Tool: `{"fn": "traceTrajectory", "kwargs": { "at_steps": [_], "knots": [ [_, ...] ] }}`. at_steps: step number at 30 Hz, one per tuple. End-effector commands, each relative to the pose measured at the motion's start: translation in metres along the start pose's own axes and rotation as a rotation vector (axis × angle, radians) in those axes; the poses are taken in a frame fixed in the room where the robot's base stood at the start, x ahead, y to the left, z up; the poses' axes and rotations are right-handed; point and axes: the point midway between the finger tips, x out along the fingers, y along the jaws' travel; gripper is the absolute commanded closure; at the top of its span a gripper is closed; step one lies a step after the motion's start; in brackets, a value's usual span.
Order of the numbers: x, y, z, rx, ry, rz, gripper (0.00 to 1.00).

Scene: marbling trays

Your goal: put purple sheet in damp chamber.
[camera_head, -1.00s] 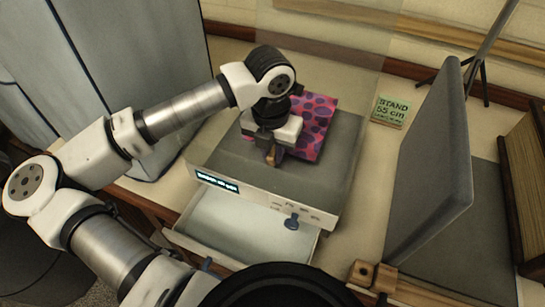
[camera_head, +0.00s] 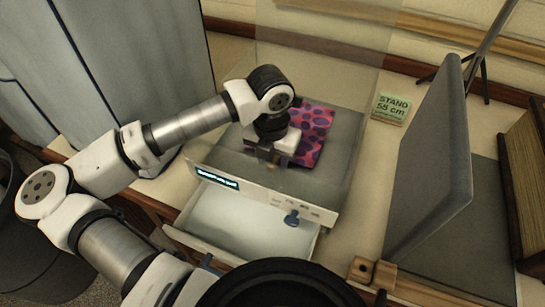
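The purple sheet (camera_head: 312,135), pink with dark purple blotches, lies in or over a grey box (camera_head: 335,177) with a pale front panel. My gripper (camera_head: 268,164) points down at the sheet's left front side, near the box's front. My wrist and hand cover the sheet's left part. The fingertips are small and dark, so I cannot tell whether they are shut on the sheet. The panel's small lit label (camera_head: 218,178) is too blurred to read, so I cannot confirm that the box is the damp chamber.
A clear sheet-like pane rises behind the box. A tall grey board (camera_head: 435,165) stands farther right.

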Motion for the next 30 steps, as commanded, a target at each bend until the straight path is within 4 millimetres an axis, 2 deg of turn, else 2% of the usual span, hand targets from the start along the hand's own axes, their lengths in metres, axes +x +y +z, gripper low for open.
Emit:
{"fn": "traceTrajectory", "kwargs": {
  "at_steps": [11, 24, 30],
  "knots": [
    [-0.008, 0.001, 0.001, 0.000, -0.002, 0.002, 0.60],
    [-0.098, 0.001, 0.001, -0.001, -0.002, 0.004, 0.60],
    [-0.119, 0.000, 0.001, -0.001, -0.001, 0.002, 0.60]
  ]
}}
